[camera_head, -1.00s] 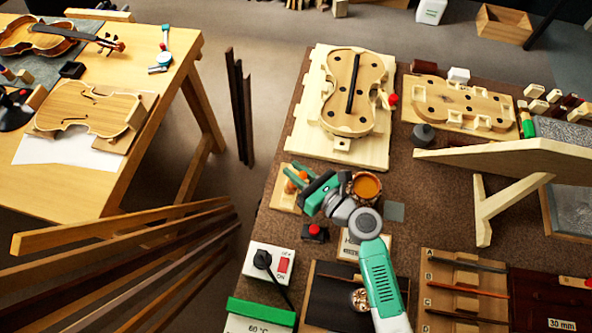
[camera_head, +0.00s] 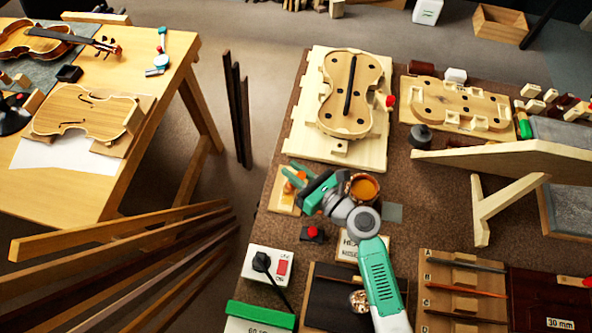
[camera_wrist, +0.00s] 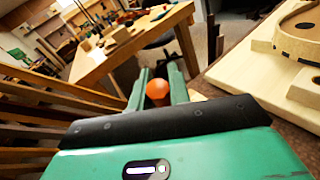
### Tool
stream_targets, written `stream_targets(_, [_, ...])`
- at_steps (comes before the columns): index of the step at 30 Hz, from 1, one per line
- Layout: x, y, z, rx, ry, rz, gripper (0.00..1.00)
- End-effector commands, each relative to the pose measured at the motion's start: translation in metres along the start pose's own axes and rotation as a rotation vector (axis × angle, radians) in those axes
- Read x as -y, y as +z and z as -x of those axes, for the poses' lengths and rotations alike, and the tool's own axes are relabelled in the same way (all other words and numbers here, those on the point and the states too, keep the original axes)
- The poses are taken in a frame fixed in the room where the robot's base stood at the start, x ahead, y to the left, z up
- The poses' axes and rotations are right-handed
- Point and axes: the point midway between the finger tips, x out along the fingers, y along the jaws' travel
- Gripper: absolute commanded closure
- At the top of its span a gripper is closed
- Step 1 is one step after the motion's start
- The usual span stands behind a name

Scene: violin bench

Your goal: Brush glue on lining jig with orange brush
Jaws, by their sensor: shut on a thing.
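My gripper (camera_head: 290,175) is low over a small wooden block (camera_head: 283,200) near the left edge of the brown bench. Its green fingers are shut on the orange brush (camera_head: 297,178). In the wrist view, the brush's round orange end (camera_wrist: 157,90) sits between the fingers (camera_wrist: 159,86); the bristles are hidden. I cannot tell whether the brush is clear of the block. A pot of amber glue (camera_head: 364,186) stands just right of my gripper. At the back, a violin-shaped form with a dark bar (camera_head: 352,92) lies on a pale board; a violin-shaped mould (camera_head: 460,103) lies right of it. Neither shows a label naming it the lining jig.
A slanted wooden stand (camera_head: 510,158) occupies the right side. A switch box (camera_head: 270,264), red-button box (camera_head: 313,234) and lettered rack (camera_head: 460,283) are in front. Wooden strips (camera_head: 120,250) stick out at left.

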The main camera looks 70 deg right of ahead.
Motion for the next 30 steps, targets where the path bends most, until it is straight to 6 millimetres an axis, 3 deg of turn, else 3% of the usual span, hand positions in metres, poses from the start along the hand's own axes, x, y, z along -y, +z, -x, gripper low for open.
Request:
stream_targets(1, [-0.004,0.018,0.002,0.002,0.001,0.001,1.00])
stream_targets(2, [-0.005,0.022,0.002,0.001,0.001,0.001,1.00])
stream_targets(21, [-0.020,0.072,0.005,-0.002,0.011,0.000,1.00])
stream_targets(30, [-0.021,0.075,0.005,-0.002,0.014,0.001,1.00])
